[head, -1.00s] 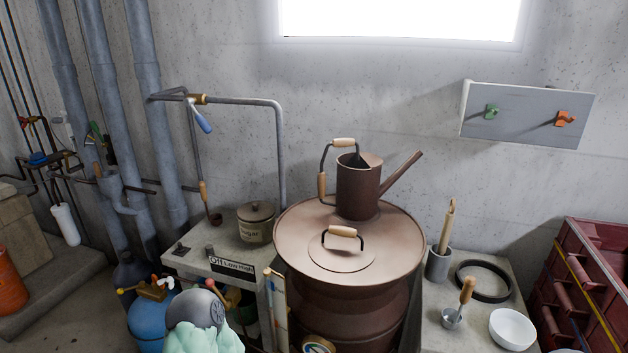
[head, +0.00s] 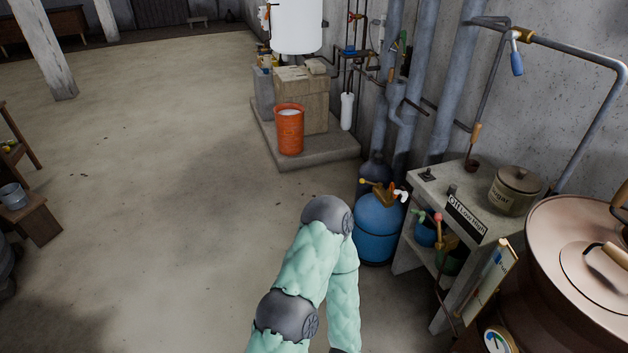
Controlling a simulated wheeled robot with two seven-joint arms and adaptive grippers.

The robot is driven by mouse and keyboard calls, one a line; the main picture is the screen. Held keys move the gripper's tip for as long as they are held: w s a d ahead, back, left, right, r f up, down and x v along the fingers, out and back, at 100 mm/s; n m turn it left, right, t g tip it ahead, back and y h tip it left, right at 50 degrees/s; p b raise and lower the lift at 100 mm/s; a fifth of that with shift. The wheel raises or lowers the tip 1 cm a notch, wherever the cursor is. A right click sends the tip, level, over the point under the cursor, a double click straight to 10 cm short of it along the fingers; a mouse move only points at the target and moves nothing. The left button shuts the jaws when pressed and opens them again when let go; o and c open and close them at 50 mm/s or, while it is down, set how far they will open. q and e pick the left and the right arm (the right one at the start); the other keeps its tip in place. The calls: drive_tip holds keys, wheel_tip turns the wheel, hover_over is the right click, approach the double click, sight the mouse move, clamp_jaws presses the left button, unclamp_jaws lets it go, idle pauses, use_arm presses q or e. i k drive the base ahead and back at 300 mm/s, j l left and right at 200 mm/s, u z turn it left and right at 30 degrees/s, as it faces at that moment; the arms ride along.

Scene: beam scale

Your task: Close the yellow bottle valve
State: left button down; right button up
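A blue gas bottle (head: 378,232) stands on the floor left of the concrete stand in the head view. Brass fittings (head: 380,193) sit on its top, with a small yellow knob (head: 363,181) on the left and a white handle (head: 402,195) on the right. I cannot tell whether the yellow valve is open or closed. One of my arms, in a pale green padded sleeve, rises from the bottom and bends in front of and left of the bottle. Neither of my grippers shows in the view.
A concrete stand (head: 455,195) holds a sugar pot (head: 514,190), with smaller valves and containers below. A large copper vessel (head: 580,250) stands at the right. A dark bottle (head: 374,172) is behind the blue one. An orange bucket (head: 290,132) stands further back.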

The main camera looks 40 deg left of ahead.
sight(379, 186)
drive_tip(key=u, duration=0.95)
drive_tip(key=z, duration=0.55)
drive_tip(key=i+j+z, duration=0.5)
drive_tip(key=j, duration=0.15)
drive_tip(key=i+j+z, duration=0.25)
drive_tip(key=j, duration=0.15)
drive_tip(key=i+j+z, duration=0.1)
drive_tip(key=j+z, duration=0.2)
drive_tip(key=i+j, duration=0.15)
drive_tip(key=j, duration=0.3)
drive_tip(key=i+j, duration=0.1)
drive_tip(key=j, duration=0.4)
drive_tip(key=i+j+z, duration=0.1)
drive_tip(key=j, duration=0.35)
drive_tip(key=i+j, duration=0.15)
drive_tip(key=j, duration=0.35)
drive_tip(key=i+j, duration=0.1)
drive_tip(key=j, duration=0.4)
drive_tip(key=i+j+z, duration=0.1)
drive_tip(key=j, duration=0.35)
drive_tip(key=i+j, duration=0.1)
drive_tip(key=j, duration=0.4)
drive_tip(key=i+j, duration=0.1)
drive_tip(key=j, duration=0.4)
